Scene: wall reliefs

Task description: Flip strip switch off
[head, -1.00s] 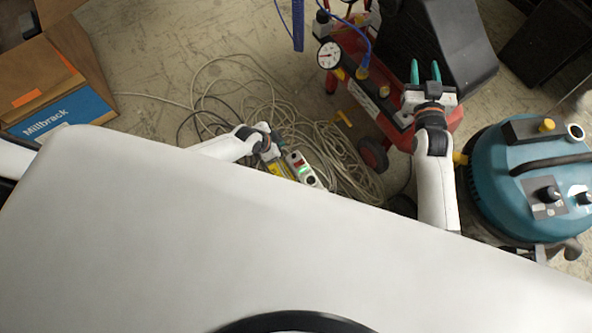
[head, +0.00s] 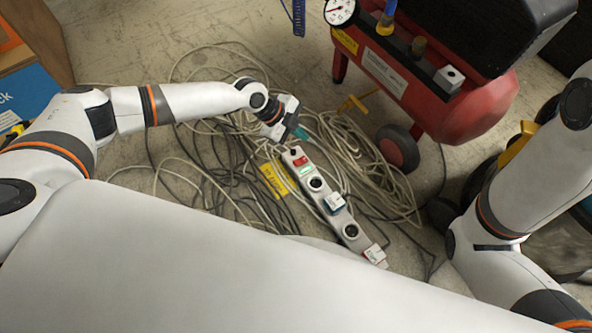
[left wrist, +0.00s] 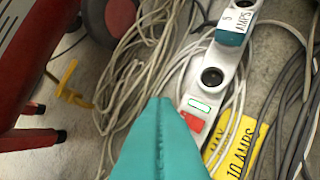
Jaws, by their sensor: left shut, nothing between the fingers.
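The power strip (head: 332,200) lies on the floor among cables, running from upper left to lower right in the head view. Its red switch (head: 300,161) is at the upper-left end, with a green-edged patch beside it. My left gripper (head: 300,133) is shut and empty, its teal fingertips just beyond that end. In the left wrist view the shut teal fingers (left wrist: 163,110) appear just left of the red switch (left wrist: 191,122) and partly cover the strip's end. I cannot tell whether they touch it. The switch's rocker position is unclear. My right gripper is outside the view.
Loose cables (head: 225,150) surround the strip. A yellow "10 AMPS" label (left wrist: 236,145) lies beside it. A red compressor (head: 430,95) with a wheel stands at upper right. A cardboard box (head: 40,50) is at upper left.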

